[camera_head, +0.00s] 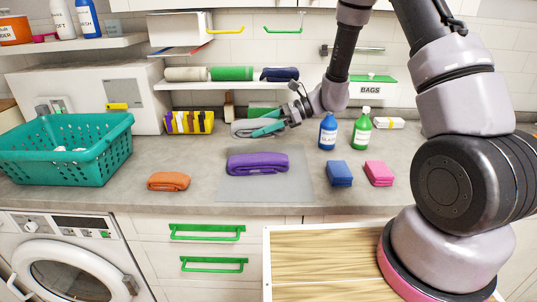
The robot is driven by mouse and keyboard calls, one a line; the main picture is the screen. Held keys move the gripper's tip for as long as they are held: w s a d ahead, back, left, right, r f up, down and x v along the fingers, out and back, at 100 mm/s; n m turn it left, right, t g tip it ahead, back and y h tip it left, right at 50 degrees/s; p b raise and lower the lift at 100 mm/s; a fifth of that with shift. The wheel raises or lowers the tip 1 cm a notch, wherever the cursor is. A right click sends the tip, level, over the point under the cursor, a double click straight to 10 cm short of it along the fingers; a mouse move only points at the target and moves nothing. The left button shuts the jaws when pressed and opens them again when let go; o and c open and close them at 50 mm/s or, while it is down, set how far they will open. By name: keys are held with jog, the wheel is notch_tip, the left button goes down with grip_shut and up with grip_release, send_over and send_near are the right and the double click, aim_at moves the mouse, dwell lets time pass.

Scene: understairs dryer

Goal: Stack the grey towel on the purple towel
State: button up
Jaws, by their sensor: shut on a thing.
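The purple towel (257,163) lies folded on a grey mat (292,186) in the middle of the counter. The grey towel (243,129) is behind it, toward the back of the counter. My gripper (268,129) reaches in from the right and its teal fingers are shut on the grey towel, covering part of it. The grey towel appears behind and slightly above the purple one in the picture. I cannot tell whether it touches the counter.
A teal basket (66,148) stands at left, an orange cloth (168,181) at front left. Blue (328,132) and green (362,128) bottles stand right of my gripper. Blue (339,173) and pink (378,173) folded cloths lie right. A shelf (225,85) with rolled towels overhangs the back.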

aim_at(261, 157)
jog(key=shift+f, duration=3.95)
jog(key=o, duration=1.2)
jog(key=shift+f, duration=0.15)
jog(key=shift+o, duration=0.2)
jog(key=shift+r, duration=0.2)
jog(key=s+v, duration=0.1)
jog(key=v, duration=1.1)
jog(key=s+d+r+n+t+h, duration=0.2)
jog(key=s+d+r+n+h, duration=0.2)
jog(key=r, duration=0.6)
jog(key=s+d+r+n+t+h, duration=0.3)
jog(key=s+d+r+n, duration=0.1)
jog(key=s+r, duration=0.5)
jog(key=s+d+r+n+t+h, duration=0.3)
jog(key=s+d+r+n+h, duration=0.1)
jog(key=r, duration=0.7)
jog(key=shift+s+d+n+h, duration=0.3)
jog(key=shift+s+d+n, duration=0.2)
jog(key=shift+s+d, duration=0.55)
jog(key=shift+s+a, duration=0.15)
jog(key=shift+a, duration=0.05)
